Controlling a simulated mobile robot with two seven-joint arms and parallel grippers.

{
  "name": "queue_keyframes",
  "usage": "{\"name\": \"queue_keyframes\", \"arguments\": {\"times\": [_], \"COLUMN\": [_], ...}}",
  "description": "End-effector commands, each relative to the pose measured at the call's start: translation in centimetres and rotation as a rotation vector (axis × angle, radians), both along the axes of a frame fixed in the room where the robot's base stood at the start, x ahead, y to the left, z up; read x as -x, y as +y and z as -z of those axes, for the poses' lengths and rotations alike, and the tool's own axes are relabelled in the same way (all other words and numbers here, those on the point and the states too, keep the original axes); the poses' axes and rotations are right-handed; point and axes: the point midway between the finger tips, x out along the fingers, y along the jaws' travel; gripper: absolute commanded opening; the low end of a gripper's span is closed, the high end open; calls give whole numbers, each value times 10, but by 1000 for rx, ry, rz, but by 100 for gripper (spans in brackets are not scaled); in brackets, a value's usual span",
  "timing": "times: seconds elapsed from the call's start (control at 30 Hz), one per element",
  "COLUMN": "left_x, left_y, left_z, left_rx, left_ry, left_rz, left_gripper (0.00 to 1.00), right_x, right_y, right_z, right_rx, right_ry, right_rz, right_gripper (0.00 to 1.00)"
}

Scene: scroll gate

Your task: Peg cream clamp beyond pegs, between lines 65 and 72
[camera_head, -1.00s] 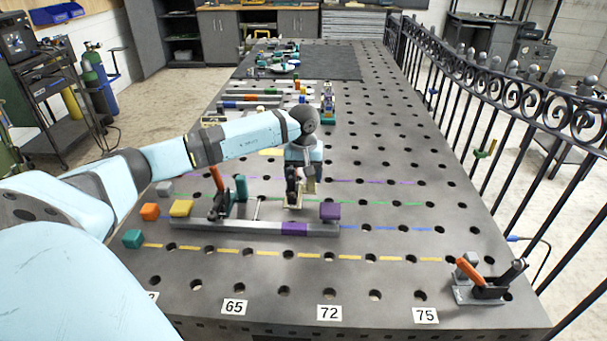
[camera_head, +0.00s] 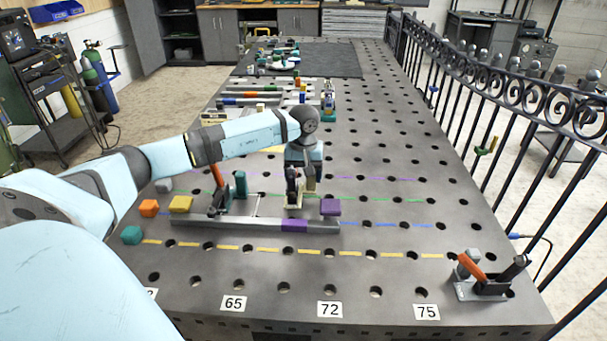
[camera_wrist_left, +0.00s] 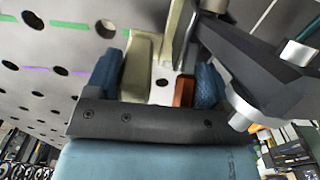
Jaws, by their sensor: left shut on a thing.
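My left gripper (camera_head: 302,178) comes down over the table and is shut on the cream clamp (camera_head: 293,198), just behind the grey bar with the purple section (camera_head: 294,226). In the left wrist view the cream clamp (camera_wrist_left: 137,72) sits between blue fingertips, with an orange-brown piece (camera_wrist_left: 184,90) beside it. Whether the clamp touches the table cannot be told. The labels 65 (camera_head: 233,303) and 72 (camera_head: 329,309) lie at the table's front edge. My right gripper is not in view.
Left of the gripper stands a clamp with an orange handle (camera_head: 216,174) and a teal block (camera_head: 241,184). A purple block (camera_head: 330,207) stands close to the right. Another orange-handled clamp (camera_head: 480,278) is at the front right. A black railing (camera_head: 510,130) runs along the right.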

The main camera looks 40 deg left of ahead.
Motion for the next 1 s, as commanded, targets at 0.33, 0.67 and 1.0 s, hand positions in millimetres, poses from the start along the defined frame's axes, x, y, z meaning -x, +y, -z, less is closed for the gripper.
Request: {"name": "queue_keyframes", "arguments": {"times": [0.33, 0.67, 1.0], "left_x": [-1, -1, -1], "left_y": [0, 0, 0], "left_z": [5, 10, 16], "left_rx": [0, 0, 0], "left_ry": [-3, -4, -4], "left_rz": [-1, -1, -1], "left_gripper": [16, 16, 16], "right_x": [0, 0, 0], "right_y": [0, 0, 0], "right_z": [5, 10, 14], "right_rx": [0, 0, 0], "right_ry": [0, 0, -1], "right_rz": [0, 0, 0], "right_gripper": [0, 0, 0]}}
